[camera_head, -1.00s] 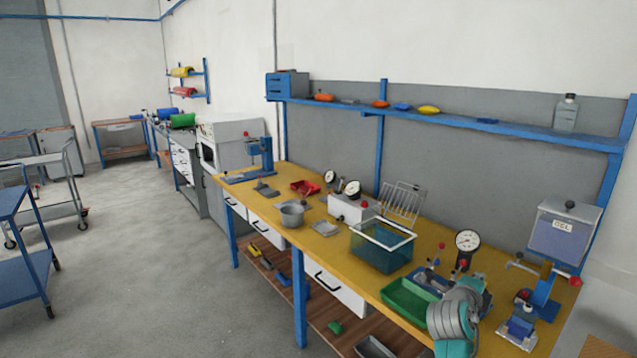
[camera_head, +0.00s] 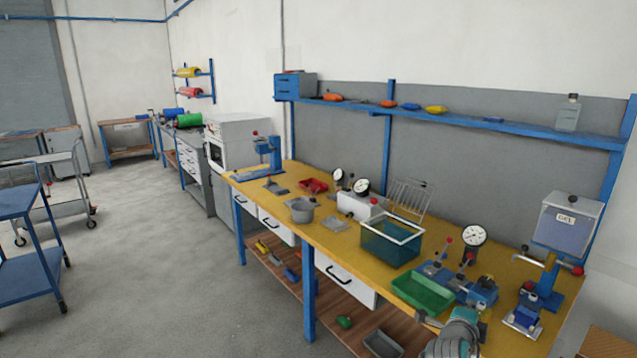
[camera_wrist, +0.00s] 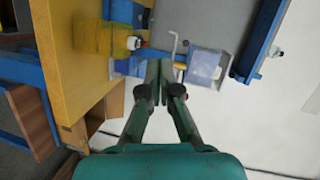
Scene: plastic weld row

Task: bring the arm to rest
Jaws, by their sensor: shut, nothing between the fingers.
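My gripper (camera_wrist: 162,82) is in the wrist view with its two dark green fingers together and nothing between them. It points toward the end of the yellow workbench, where a grey-fronted dispenser box shows just beyond the fingertips. In the head view, part of my arm is low in the picture at the front edge of the workbench (camera_head: 345,246), in front of the green tray (camera_head: 423,291). The fingers cannot be made out in the head view.
A clear blue tank (camera_head: 390,245), a lever fixture and dial gauge (camera_head: 474,237), and the labelled box (camera_head: 567,224) stand near my arm. A blue shelf (camera_head: 470,122) runs above. Floor (camera_head: 190,280) left of the bench is open, with a blue cart (camera_head: 30,265) at far left.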

